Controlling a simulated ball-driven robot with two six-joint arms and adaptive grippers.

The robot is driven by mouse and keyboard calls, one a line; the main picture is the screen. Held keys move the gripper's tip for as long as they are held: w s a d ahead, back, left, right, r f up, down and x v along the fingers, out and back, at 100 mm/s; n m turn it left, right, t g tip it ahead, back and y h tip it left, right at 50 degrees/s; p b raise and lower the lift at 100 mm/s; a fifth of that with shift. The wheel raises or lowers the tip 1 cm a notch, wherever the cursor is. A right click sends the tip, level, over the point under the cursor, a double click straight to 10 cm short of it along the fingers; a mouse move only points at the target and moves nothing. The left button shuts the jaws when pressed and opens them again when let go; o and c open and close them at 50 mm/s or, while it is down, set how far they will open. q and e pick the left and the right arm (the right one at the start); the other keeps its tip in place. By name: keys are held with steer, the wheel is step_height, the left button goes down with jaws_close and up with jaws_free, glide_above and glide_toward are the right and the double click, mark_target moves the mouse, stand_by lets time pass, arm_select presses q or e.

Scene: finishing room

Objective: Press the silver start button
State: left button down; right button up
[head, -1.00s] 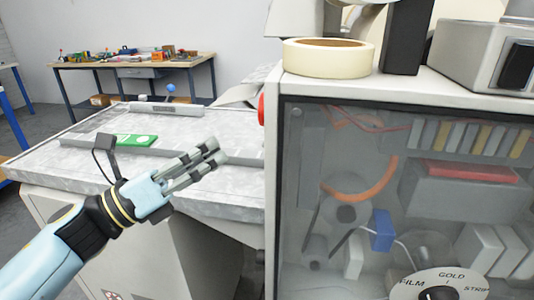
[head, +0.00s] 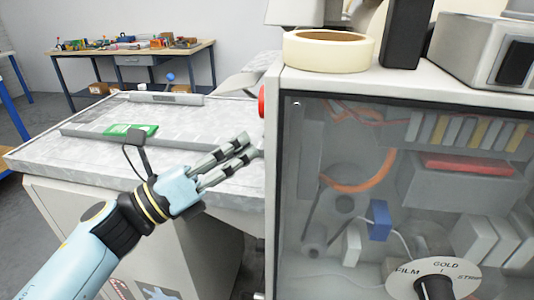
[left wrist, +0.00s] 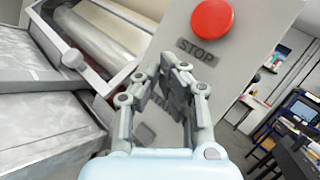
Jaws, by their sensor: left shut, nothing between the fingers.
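My left gripper (head: 250,147) is shut and empty, at the left side of the glass-fronted machine cabinet (head: 272,200). In the left wrist view my left gripper (left wrist: 168,68) points at a grey panel with a red STOP button (left wrist: 212,18) at its top. Part of a second label, which seems to read START (left wrist: 158,105), shows between and behind the fingers. The silver start button itself is not visible; the fingers cover that part of the panel. In the head view only the edge of the red button (head: 262,101) shows. My right gripper is not in view.
A grey slab table (head: 90,160) with a green-topped item (head: 130,131) lies left of the cabinet. A tape roll (head: 328,50) sits on the cabinet top. A black knob (head: 436,286) marked FILM, GOLD, STRIP is at lower right. A cluttered workbench (head: 135,55) stands behind.

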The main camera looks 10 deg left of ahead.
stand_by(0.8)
arm_select(q)
steer(key=shift+d, duration=0.15)
steer(key=shift+d, duration=0.3)
